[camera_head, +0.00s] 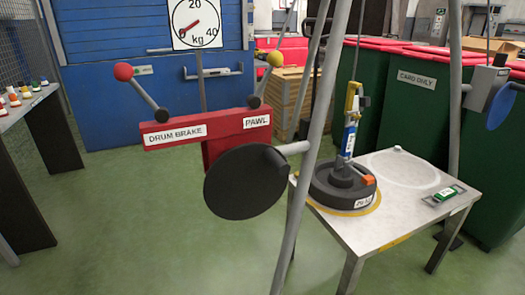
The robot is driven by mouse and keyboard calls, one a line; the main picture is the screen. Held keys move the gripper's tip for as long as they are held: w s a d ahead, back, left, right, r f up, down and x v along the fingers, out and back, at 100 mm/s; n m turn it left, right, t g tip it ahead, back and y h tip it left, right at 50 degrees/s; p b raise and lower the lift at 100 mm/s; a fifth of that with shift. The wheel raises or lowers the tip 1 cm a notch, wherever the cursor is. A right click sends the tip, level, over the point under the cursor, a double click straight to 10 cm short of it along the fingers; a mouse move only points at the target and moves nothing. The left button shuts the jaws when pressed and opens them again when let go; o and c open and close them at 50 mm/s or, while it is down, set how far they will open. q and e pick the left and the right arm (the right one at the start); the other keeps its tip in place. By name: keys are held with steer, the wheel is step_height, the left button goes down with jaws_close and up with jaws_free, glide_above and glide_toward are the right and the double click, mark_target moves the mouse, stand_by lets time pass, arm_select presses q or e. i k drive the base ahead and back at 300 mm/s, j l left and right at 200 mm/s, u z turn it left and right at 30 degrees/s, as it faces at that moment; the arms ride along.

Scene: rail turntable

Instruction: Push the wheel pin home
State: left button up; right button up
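I cannot pick out a wheel pin with certainty. A black disc wheel (246,182) hangs below a red bracket (235,128) labelled DRUM BRAKE and PAWL, beside a grey tripod leg (311,130). A lever with a red knob (123,72) and a lever with a yellow knob (275,59) rise from the bracket, each tilted outward. At the right edge a grey block (483,88) on another leg stands beside a blue disc (503,106), partly cut off by the frame. Neither of my grippers shows in the head view.
A black weight (336,198) with a blue and yellow hook piece (350,118) stands on a white table (390,225). A small green device (444,194) lies there too. Green bins (420,120) stand behind. A dial (196,24) shows kg.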

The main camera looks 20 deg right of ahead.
mark_target(368, 179)
steer(key=z, duration=1.3)
